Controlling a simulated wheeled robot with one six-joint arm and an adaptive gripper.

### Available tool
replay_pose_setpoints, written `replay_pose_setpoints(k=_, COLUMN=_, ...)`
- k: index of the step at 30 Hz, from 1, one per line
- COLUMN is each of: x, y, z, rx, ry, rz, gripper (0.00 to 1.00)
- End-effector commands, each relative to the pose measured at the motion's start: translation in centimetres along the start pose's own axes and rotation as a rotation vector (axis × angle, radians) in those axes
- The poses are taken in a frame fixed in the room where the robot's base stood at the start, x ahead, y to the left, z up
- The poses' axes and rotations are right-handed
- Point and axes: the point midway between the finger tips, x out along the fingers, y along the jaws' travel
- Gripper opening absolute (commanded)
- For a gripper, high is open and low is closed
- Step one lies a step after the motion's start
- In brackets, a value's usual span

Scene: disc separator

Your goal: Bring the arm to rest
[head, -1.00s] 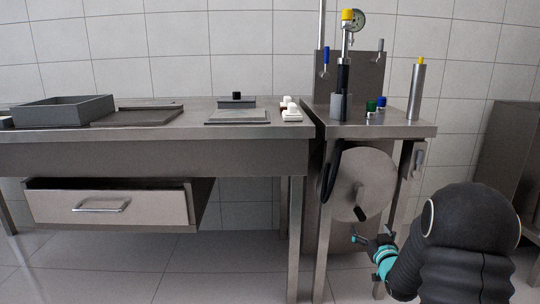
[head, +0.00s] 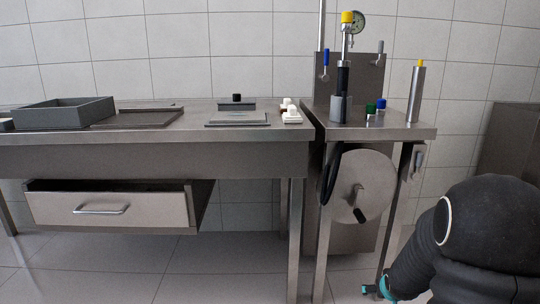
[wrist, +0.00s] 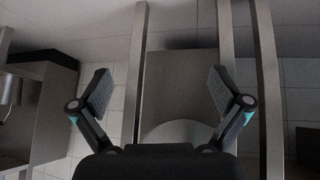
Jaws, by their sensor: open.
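My gripper (wrist: 158,92) is open and empty in the wrist view, its two padded fingers spread wide apart. In the head view only a small part of my gripper (head: 375,290) shows, low at the bottom edge, beside the legs of the narrow steel stand (head: 425,131). My dark arm covers the lower right corner. A round metal disc with a crank handle (head: 360,187) hangs on the front of the stand, above and to the left of the gripper. The gripper is apart from it.
A steel table (head: 150,155) with a partly open drawer (head: 108,208) stands at the left. A grey tray (head: 64,113) sits on it. A vertical column with a gauge (head: 358,22) rises from the stand. The floor in front is clear.

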Motion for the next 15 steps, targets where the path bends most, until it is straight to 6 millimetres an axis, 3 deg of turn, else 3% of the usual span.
replay_pose_setpoints(k=1, x=-2.5, y=-0.3, z=0.5, rx=0.0, ry=-0.055, rz=0.007, gripper=1.0)
replay_pose_setpoints(k=3, x=-5.7, y=-0.8, z=1.6, rx=0.003, ry=-0.137, rz=0.012, gripper=1.0)
replay_pose_setpoints(k=15, x=-23.3, y=-4.7, z=6.3, rx=0.001, ry=-0.407, rz=-0.029, gripper=1.0)
